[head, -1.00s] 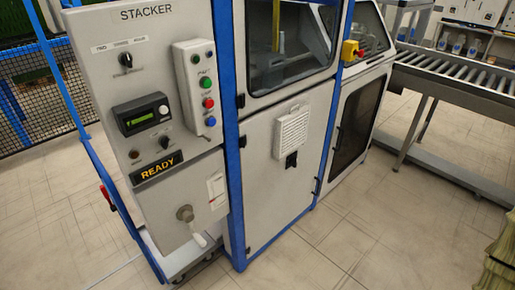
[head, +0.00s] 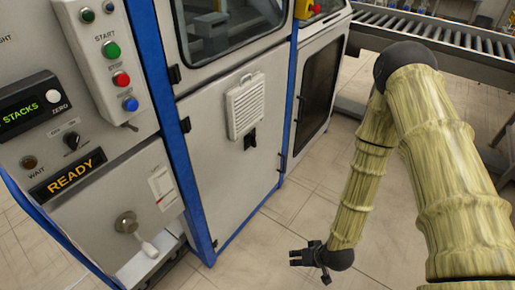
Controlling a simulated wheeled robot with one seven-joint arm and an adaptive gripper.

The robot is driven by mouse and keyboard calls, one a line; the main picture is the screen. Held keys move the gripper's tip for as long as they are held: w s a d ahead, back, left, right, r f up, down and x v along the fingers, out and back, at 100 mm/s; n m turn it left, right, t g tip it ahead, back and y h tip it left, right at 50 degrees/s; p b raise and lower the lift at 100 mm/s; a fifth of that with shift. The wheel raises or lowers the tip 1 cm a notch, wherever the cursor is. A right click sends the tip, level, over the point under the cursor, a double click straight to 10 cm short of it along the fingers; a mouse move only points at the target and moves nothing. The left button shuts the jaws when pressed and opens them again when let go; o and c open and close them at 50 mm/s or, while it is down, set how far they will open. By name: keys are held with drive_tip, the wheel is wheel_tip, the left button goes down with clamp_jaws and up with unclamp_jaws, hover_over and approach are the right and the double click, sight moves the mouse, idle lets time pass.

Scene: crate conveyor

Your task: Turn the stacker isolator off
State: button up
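The stacker's grey control panel (head: 95,150) fills the left of the head view. Low on it is a round metal hub (head: 127,223) with a pale lever (head: 148,248) slanting down to the right; I read no label on it. A black handle (head: 249,140) sits on the cabinet door to the right. I cannot tell from any label which is the isolator. The amber READY sign (head: 68,176) is lit. My gripper (head: 308,268) hangs low over the floor, right of the cabinet, apart from everything. Its dark fingers look spread and empty.
START, red and blue buttons (head: 130,104) and a small black knob (head: 72,140) are on the panel. A blue frame post (head: 165,110) stands between panel and cabinet door. A roller conveyor (head: 440,35) runs behind my arm. Floor in front of the cabinet is clear.

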drive_tip(key=w+a+f+n+t+y+b, duration=0.1)
drive_tip(key=w+a+b, duration=0.15)
drive_tip(key=w, duration=0.45)
drive_tip(key=w+a+f+t+y+b, duration=0.1)
drive_tip(key=w+t+b, duration=0.15)
drive_tip(key=w, duration=0.35)
drive_tip(key=n+t+y+b, duration=0.3)
drive_tip(key=n+y+b, duration=0.6)
drive_tip(key=b, duration=1)
approach(256, 138)
drive_tip(key=b+x, duration=0.1)
drive_tip(key=x, duration=0.7)
drive_tip(key=shift+w+a+r, duration=0.15)
drive_tip(key=shift+w+a, duration=0.05)
drive_tip(key=shift+a, duration=0.15)
drive_tip(key=shift+c, duration=0.2)
clamp_jaws()
